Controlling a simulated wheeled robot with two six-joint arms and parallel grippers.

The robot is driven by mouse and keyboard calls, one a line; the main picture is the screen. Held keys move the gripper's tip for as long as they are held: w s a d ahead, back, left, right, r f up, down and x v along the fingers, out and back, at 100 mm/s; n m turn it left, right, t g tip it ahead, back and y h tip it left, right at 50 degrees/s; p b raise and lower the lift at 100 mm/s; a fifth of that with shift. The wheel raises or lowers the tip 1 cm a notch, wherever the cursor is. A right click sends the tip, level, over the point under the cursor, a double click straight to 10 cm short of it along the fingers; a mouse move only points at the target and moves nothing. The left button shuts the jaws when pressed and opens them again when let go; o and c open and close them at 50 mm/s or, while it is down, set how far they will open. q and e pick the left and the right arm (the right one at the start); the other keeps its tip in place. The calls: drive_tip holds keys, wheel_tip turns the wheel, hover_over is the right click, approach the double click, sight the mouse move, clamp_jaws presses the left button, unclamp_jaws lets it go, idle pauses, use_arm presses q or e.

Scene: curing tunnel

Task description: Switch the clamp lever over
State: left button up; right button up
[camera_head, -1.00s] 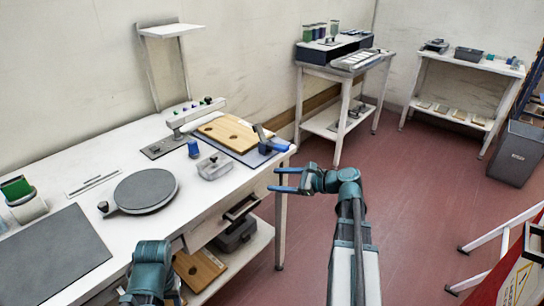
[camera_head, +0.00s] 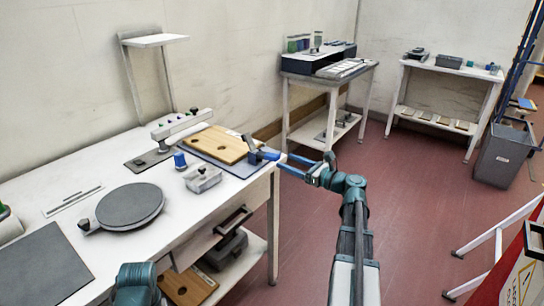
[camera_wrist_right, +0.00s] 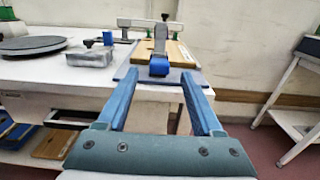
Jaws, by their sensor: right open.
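The clamp lever, a grey arm with a blue grip (camera_head: 264,155), stands at the right end of the white workbench, beside a wooden board (camera_head: 222,145) on a grey mat. In the right wrist view the blue grip (camera_wrist_right: 159,67) is straight ahead, between the fingertips in the picture. My right gripper (camera_head: 283,161) is open and empty, its blue fingers pointing at the lever from just off the bench edge. The fingertips are close to the grip; I cannot tell whether they touch. A teal part of my left arm shows at the bottom; its fingers are out of sight.
A grey turntable (camera_head: 131,206), a grey metal block (camera_head: 202,179) and a blue cylinder (camera_head: 180,160) are on the bench. An open drawer (camera_head: 222,235) juts from its front.

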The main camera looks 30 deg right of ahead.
sight(278, 158)
drive_tip(key=x, duration=0.7)
drive_tip(key=shift+w, duration=0.15)
clamp_jaws()
idle(1.2)
